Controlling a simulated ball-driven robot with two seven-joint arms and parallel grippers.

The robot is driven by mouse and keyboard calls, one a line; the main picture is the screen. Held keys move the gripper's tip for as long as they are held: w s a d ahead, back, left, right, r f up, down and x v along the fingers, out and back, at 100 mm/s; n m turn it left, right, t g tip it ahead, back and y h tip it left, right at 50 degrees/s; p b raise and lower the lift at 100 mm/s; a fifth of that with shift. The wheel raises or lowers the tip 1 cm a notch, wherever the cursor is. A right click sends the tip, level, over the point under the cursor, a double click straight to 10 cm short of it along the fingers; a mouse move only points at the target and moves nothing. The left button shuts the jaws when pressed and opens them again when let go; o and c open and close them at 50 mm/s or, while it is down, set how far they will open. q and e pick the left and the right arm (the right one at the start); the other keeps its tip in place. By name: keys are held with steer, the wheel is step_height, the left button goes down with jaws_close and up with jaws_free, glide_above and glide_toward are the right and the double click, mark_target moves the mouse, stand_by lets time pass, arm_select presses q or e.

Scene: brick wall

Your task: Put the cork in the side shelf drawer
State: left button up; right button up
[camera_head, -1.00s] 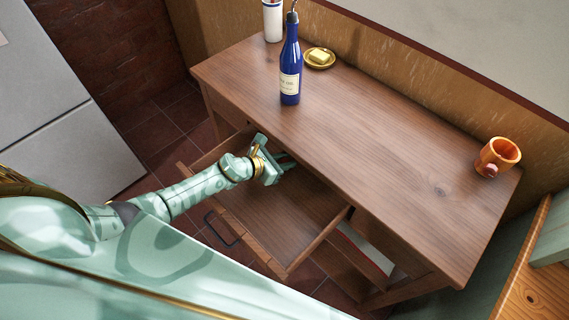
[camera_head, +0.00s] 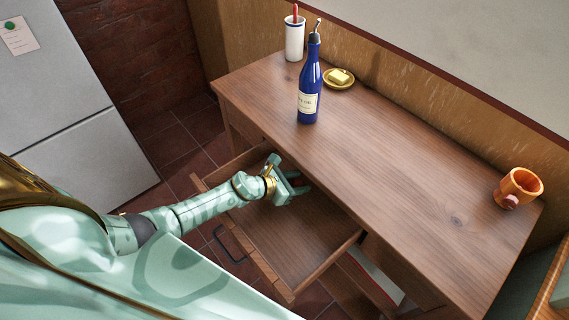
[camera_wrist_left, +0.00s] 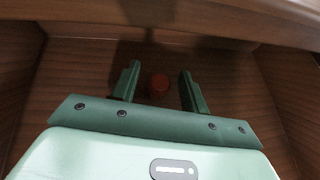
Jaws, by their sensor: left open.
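The drawer (camera_head: 300,243) is pulled out from under the wooden table and stands open. My left gripper (camera_head: 298,187) is in or just above it, near the tabletop's front edge. In the left wrist view the left gripper (camera_wrist_left: 158,88) is open, with its two fingers apart. A small reddish-brown round thing, seemingly the cork (camera_wrist_left: 159,85), shows between the fingers inside the drawer, with a visible gap on both sides. Whether it rests on the drawer floor is hard to tell. The cork is hidden in the head view. My right gripper is not in view.
On the table (camera_head: 400,170) stand a blue bottle (camera_head: 309,88), a white cup (camera_head: 294,38), a yellow dish (camera_head: 339,84) and an orange mug (camera_head: 521,186). The tabletop's front edge overhangs the back of the drawer. A grey cabinet (camera_head: 60,100) stands at the left.

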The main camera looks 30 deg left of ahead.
arm_select(q)
steer(key=p+v, duration=0.2)
steer(key=v, duration=0.9)
steer(key=shift+s+a+r, duration=0.1)
steer(key=shift+s+a, duration=0.15)
steer(key=shift+a, duration=0.05)
